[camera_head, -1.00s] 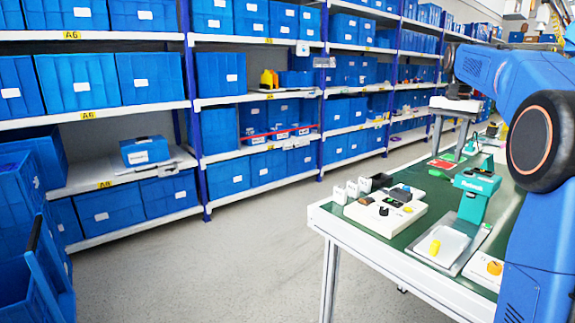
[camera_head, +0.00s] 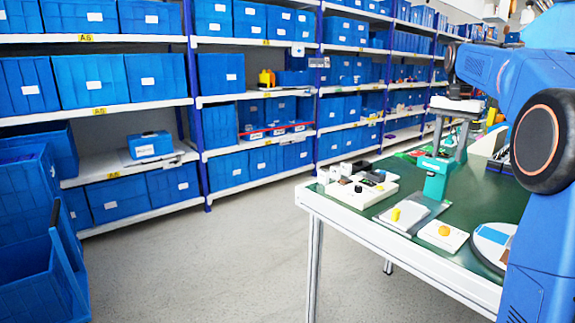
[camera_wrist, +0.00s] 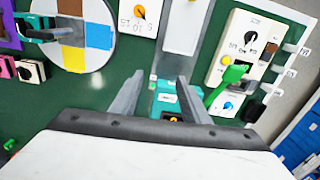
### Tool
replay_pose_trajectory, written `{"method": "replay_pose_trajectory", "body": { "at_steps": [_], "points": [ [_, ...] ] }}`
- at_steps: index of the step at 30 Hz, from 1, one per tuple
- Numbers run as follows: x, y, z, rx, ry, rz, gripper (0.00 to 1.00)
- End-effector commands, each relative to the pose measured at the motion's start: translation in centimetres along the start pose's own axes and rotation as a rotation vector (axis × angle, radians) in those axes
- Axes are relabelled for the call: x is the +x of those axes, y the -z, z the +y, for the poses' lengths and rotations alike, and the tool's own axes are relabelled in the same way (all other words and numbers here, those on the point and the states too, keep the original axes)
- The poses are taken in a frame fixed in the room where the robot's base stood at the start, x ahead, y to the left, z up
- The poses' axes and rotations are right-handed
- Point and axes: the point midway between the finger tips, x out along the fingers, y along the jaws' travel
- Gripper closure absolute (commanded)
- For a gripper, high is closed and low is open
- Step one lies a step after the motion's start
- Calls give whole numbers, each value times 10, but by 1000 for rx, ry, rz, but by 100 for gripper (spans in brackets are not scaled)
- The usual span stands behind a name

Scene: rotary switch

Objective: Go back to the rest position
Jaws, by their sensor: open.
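My gripper (camera_head: 449,148) hangs fingers down above the green-topped table (camera_head: 318,199) in the head view. In the wrist view its two grey fingers (camera_wrist: 157,92) are apart with nothing held between them. A teal device (camera_head: 436,180) stands below it in the head view, and it shows beyond the fingers in the wrist view (camera_wrist: 168,101). A white box with an orange rotary knob (camera_head: 442,234) lies near the table's front edge. A white panel with a black dial (camera_wrist: 249,40) is at the right in the wrist view.
Shelves with blue bins (camera_head: 220,74) line the back. Open blue bins (camera_head: 35,275) stand at lower left. The grey floor (camera_head: 215,270) between is clear.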

Motion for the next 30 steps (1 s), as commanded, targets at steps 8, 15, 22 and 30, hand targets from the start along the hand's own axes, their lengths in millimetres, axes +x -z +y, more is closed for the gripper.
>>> {"method": "replay_pose_trajectory", "body": {
  "at_steps": [8,15,22,30],
  "points": [
    [0,-22,3,-41,10,15,58],
    [2,-53,10,-100,25,40,58],
    [11,-107,24,-201,49,82,58],
    [40,-186,53,-355,83,147,58]
  ]
}}
